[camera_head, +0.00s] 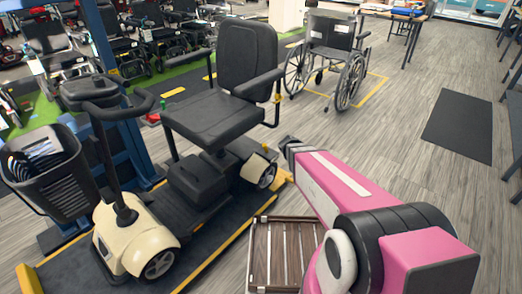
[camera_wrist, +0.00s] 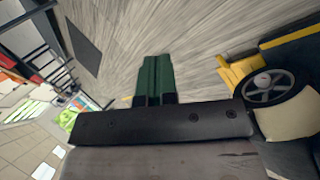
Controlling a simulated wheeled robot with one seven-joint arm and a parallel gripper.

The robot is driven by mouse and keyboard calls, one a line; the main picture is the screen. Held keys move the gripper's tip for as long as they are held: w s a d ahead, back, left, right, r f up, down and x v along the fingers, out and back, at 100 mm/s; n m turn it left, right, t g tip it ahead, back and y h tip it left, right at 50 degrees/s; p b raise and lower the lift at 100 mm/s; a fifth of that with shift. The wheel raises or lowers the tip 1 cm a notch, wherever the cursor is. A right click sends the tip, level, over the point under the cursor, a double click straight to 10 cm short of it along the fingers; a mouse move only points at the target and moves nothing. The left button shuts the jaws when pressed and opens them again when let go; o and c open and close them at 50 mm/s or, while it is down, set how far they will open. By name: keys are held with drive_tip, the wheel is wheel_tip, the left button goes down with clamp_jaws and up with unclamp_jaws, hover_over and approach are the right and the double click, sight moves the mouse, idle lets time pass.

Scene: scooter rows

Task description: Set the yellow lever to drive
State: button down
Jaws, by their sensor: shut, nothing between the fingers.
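The cream and black mobility scooter (camera_head: 148,238) stands on a dark platform left of my arm. A small yellow part (camera_head: 265,147) shows above its rear wheel; it may be the yellow lever, but it is too small to read its setting. My gripper (camera_wrist: 155,59) shows dark green fingers pressed together, empty, over bare floor. In the head view my gripper (camera_head: 288,146) is just right of the scooter's rear, with its fingers not clear.
The platform has yellow edges (camera_head: 235,234); a yellow block (camera_wrist: 236,70) shows beside the wheel. A slatted wooden piece (camera_head: 283,252) lies under my arm. The scooter's seat (camera_head: 208,112) rises left of my gripper. A wheelchair (camera_head: 330,50) stands behind.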

sight(266, 148)
drive_tip(key=w+a+f+n+t+h, duration=0.5)
drive_tip(key=w+a+f+t, duration=0.3)
drive_tip(key=w+a, duration=0.45)
drive_tip(key=a+f+n+t+y, duration=0.1)
drive_tip(key=a+n+t, duration=0.1)
drive_tip(key=a, duration=0.3)
drive_tip(key=w+a+f+n+t+y, duration=0.1)
drive_tip(key=a+f+n+t, duration=0.1)
drive_tip(key=a+t, duration=0.2)
drive_tip(key=a+f+n+t+y, duration=0.1)
drive_tip(key=a+n+t, duration=0.1)
drive_tip(key=a, duration=0.5)
drive_tip(key=shift+w+a+f+t, duration=0.15)
drive_tip(key=shift+f+t, duration=0.25)
drive_tip(key=x, duration=1.4)
